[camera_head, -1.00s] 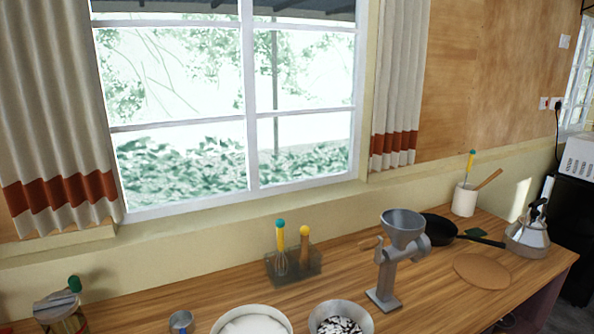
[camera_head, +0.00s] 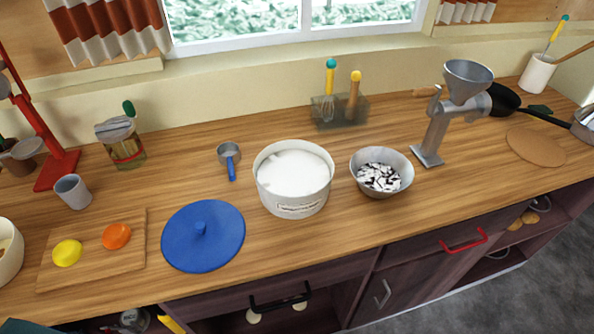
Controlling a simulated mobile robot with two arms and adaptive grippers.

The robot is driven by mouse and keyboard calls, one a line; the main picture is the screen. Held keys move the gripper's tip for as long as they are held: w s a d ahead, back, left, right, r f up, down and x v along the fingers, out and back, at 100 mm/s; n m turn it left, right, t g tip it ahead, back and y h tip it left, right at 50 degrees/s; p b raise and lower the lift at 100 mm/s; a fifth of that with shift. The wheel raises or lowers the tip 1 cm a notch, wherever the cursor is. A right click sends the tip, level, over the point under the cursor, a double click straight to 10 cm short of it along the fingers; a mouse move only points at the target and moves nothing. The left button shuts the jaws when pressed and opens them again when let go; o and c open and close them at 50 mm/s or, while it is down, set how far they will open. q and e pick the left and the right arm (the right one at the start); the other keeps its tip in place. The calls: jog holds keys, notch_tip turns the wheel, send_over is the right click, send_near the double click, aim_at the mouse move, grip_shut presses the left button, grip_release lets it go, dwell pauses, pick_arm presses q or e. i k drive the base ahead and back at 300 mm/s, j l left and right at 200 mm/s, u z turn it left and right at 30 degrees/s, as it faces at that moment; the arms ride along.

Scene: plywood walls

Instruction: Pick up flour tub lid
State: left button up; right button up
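A round blue lid (camera_head: 203,235) with a small knob in its middle lies flat on the wooden counter, left of and nearer than the flour tub. The white flour tub (camera_head: 293,178) stands open, filled with white flour, with a label on its front. Neither of my grippers shows in the head view.
A measuring cup with a blue handle (camera_head: 229,160) lies behind the lid. A cutting board (camera_head: 93,268) with a yellow and an orange piece is to its left. A metal bowl (camera_head: 381,171) and a grinder (camera_head: 440,115) stand right of the tub. The counter's front edge is close to the lid.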

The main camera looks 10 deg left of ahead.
aim_at(203, 236)
jog(key=u, duration=1.1)
